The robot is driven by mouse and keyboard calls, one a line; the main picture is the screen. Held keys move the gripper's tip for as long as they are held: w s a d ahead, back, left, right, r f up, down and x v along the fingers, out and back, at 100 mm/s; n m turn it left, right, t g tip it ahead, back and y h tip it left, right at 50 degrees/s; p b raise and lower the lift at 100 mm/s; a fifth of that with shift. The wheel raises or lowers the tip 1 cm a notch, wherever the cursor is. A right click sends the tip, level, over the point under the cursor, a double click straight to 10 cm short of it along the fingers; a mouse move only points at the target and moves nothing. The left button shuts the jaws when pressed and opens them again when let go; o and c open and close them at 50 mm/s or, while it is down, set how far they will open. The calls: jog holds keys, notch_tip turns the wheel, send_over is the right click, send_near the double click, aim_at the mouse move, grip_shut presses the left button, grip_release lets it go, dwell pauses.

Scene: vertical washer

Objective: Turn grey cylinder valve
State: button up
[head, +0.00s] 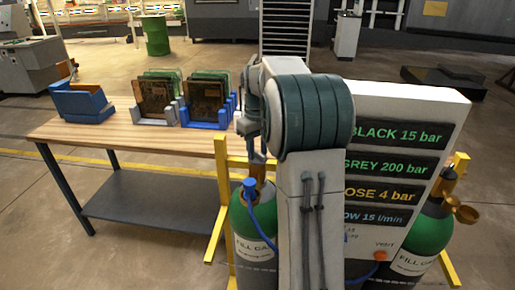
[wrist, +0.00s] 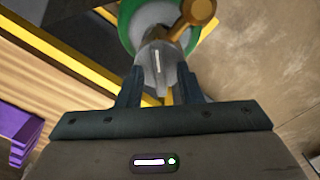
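A green gas cylinder (head: 250,236) with a pale label stands left of my arm, with a brass valve part (head: 257,171) and a blue knob (head: 249,186) on top. Another green cylinder (head: 418,240) with a brass valve (head: 450,180) stands right of the panel. In the wrist view, my gripper's (wrist: 158,85) dark fingers are spread on either side of a grey-white valve part (wrist: 157,55). A green ring (wrist: 130,22) and a brass knob (wrist: 198,10) lie beyond it. Contact between fingers and valve part is unclear. My arm mostly hides the gripper in the head view.
A labelled panel (head: 402,150) reads "GREY 200 bar" on one line. A yellow frame (head: 222,180) stands beside the cylinders. A wooden table (head: 130,128) with board holders (head: 205,110) is at left. A blue hose (head: 263,230) hangs by the left cylinder.

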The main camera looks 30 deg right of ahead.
aim_at(258, 152)
notch_tip(258, 152, up, 14)
jog(key=shift+p, duration=0.3)
jog(key=shift+f, duration=0.1)
dwell(0.6)
jog(key=s+a+f+m+t, duration=0.15)
jog(key=s+a+f, duration=0.25)
jog(key=s+a, duration=0.75)
jog(key=s+a+f+t, duration=0.1)
jog(key=s+a+f, duration=0.3)
jog(key=s+f, duration=0.7)
jog(key=s, duration=0.3)
jog(key=shift+s+a, duration=0.15)
jog(key=shift+s, duration=0.05)
jog(key=shift+m+t, duration=0.25)
